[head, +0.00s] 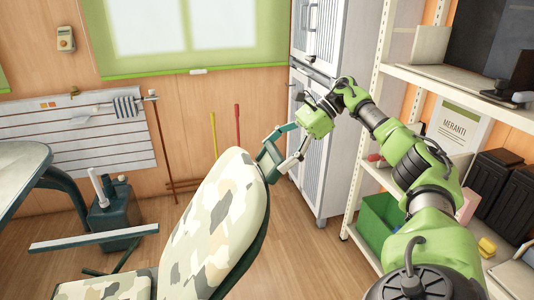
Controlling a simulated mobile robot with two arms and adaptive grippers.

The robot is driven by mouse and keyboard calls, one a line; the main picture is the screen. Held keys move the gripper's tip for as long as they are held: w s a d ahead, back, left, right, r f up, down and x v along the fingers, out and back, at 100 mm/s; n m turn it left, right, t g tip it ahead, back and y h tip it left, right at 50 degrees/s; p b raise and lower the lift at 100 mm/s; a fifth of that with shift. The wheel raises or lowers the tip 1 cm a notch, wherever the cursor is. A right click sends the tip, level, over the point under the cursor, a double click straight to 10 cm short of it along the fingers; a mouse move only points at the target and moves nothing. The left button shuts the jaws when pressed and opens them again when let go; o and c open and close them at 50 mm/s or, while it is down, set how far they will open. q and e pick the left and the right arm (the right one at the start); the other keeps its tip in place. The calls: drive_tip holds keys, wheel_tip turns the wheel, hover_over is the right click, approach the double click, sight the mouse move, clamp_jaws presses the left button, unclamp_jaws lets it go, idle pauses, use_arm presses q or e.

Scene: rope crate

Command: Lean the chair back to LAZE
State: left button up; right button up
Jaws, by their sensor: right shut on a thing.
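The chair (213,215) has a camouflage-patterned back and seat and stands at the lower middle of the head view. Its back leans toward the upper right, and the seat (110,288) is cut off by the lower edge. My right gripper (275,167) reaches in from the right and is shut on the upper right edge of the chair back. The fingertips are partly hidden at that edge. No LAZE marking is readable on the chair. My left gripper is not in the view.
A shelf unit (372,115) with a green bin (378,228) stands at the right. A grey-white cabinet (320,60) is behind my right gripper. A table (20,170) is at the left, with a dark green stand (118,215) beside it. Wooden floor (300,250) is clear right of the chair.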

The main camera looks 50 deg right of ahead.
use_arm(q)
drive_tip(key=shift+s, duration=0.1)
use_arm(e)
drive_tip(key=shift+s+d+f, duration=0.1)
drive_tip(key=shift+d+f, duration=0.05)
drive_tip(key=shift+c, duration=0.2)
drive_tip(key=o, duration=1.4)
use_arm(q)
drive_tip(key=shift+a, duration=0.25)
use_arm(e)
drive_tip(key=shift+v, duration=3.7)
